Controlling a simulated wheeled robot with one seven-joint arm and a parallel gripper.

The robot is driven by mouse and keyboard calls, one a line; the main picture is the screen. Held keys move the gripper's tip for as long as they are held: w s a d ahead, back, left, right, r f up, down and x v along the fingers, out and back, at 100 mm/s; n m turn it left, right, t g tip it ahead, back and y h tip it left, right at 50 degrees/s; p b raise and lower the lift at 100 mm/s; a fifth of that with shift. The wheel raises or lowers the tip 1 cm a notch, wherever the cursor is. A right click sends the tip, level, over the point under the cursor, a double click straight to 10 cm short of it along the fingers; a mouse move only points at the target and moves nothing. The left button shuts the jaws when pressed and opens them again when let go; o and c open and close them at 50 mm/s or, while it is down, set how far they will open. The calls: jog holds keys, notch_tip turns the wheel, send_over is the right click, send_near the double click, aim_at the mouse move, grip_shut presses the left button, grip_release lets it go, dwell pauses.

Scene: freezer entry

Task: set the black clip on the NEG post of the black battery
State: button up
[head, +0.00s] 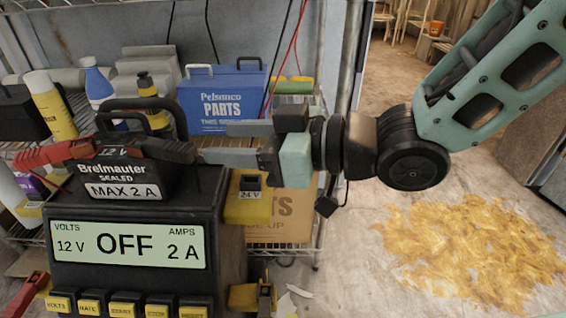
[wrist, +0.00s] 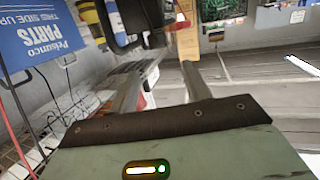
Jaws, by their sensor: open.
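The black battery (head: 121,168), marked "12 V", "SEALED" and "MAX 2 A", sits on top of the charger with its handle up. The black clip (head: 168,149) lies at the top right of the battery, its rear end pointing right. The NEG post is hidden, so I cannot tell whether the clip grips it. A red clip (head: 52,154) is at the battery's top left. My gripper (head: 215,142) is open, right of the black clip; one fingertip is close to the clip's rear end. My gripper also shows open and empty in the wrist view (wrist: 170,65).
The charger (head: 130,245) shows "12 V OFF 2 A". A yellow "24 V" holder (head: 248,203) is on its right side. A blue parts box (head: 222,98) and bottles (head: 50,105) stand on the shelf behind. Yellow-brown litter (head: 475,250) covers floor at right.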

jog(key=b+v, duration=0.6)
jog(key=b, duration=0.1)
dwell(0.3)
jog(key=shift+s+d, duration=0.1)
jog(key=shift+d, duration=0.05)
